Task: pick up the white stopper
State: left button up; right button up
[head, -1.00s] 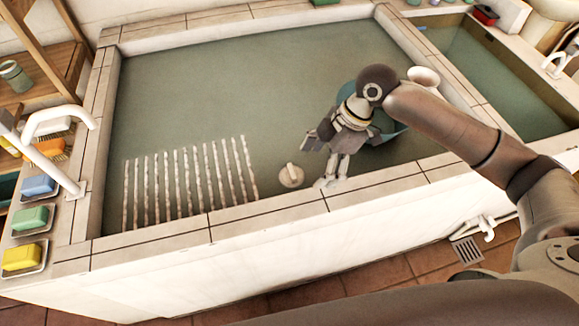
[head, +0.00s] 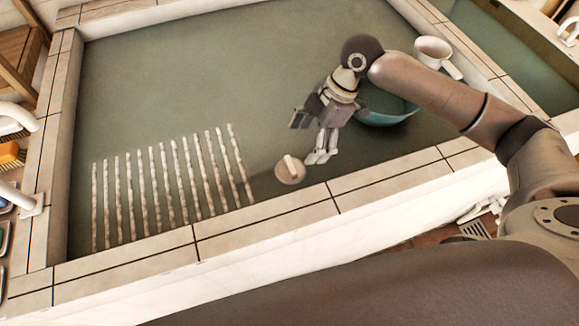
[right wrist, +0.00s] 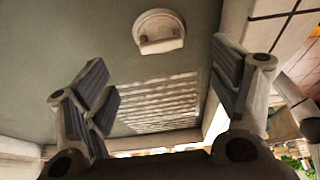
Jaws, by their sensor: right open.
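The white stopper (head: 290,169) is a round disc with an upright grip bar, on the floor of the large basin (head: 230,70) near its front wall. In the right wrist view the stopper (right wrist: 159,31) shows at the top, beyond the fingers and between them. My right gripper (head: 322,157) is open and empty, just right of the stopper in the head view and apart from it. In the right wrist view its fingers (right wrist: 165,95) are spread wide. My left gripper is not in view.
A ribbed drain area (head: 170,185) lies left of the stopper. The tiled front rim (head: 265,212) stands close in front of the stopper.

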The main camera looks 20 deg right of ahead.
aim_at(292, 164)
jog(key=x, duration=0.4)
jog(key=shift+s+r, duration=0.1)
jog(key=shift+p+x, duration=0.3)
jog(key=shift+x, duration=2.4)
jog(key=shift+r, duration=0.1)
jog(key=c, duration=1.1)
jog(key=shift+r, duration=0.1)
